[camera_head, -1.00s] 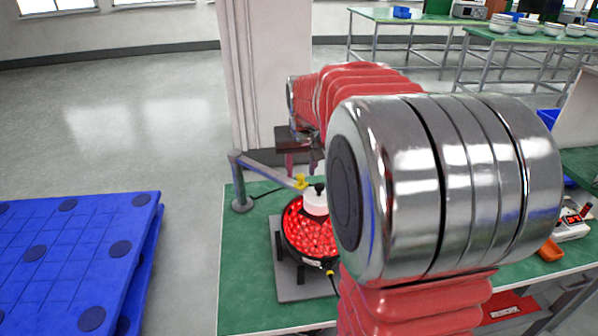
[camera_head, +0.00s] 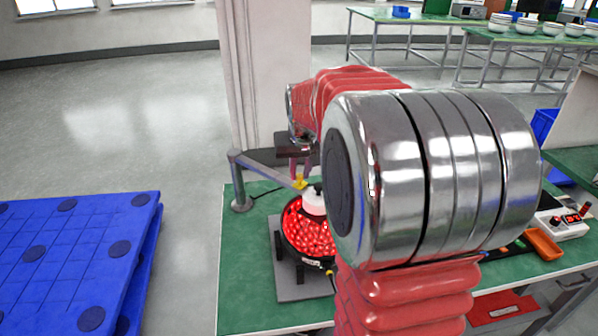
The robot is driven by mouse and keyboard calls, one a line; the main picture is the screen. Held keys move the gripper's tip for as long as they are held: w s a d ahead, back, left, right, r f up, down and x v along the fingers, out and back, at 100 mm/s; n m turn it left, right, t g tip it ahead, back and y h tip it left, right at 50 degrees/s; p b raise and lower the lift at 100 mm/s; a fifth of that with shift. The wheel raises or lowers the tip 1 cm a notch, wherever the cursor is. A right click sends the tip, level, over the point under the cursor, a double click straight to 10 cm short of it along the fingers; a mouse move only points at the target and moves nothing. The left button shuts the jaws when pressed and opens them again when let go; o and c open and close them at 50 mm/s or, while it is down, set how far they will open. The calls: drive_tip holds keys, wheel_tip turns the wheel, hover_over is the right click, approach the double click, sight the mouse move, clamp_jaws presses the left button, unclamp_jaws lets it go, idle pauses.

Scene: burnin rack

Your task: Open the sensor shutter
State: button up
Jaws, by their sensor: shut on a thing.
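A small yellow tab (camera_head: 300,184) sits at the end of a grey bracket arm (camera_head: 266,169), beside a white cylinder with a black knob (camera_head: 315,202). The cylinder sits over a round black bowl of glowing red pieces (camera_head: 308,235). My gripper (camera_head: 301,176) points down from behind, its reddish fingers shut on the yellow tab. I cannot make out a separate shutter plate. My arm hides the right side of the cylinder and bowl.
The bowl stands on a grey plate (camera_head: 289,288) on the green bench (camera_head: 243,290).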

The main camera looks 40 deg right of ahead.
sight(282, 180)
clamp_jaws()
drive_tip(key=shift+w+a, duration=0.35)
drive_tip(key=shift+w, duration=0.65)
drive_tip(key=shift+w+a, duration=0.3)
drive_tip(key=shift+w, duration=0.7)
drive_tip(key=shift+w+a, duration=0.35)
drive_tip(key=shift+w, duration=0.65)
drive_tip(key=o, duration=0.9)
unclamp_jaws()
drive_tip(key=shift+c, duration=0.2)
drive_tip(key=shift+r, duration=0.1)
drive_tip(key=v, duration=1.3)
drive_tip(key=shift+s+r, duration=0.2)
drive_tip(key=shift+s, duration=0.05)
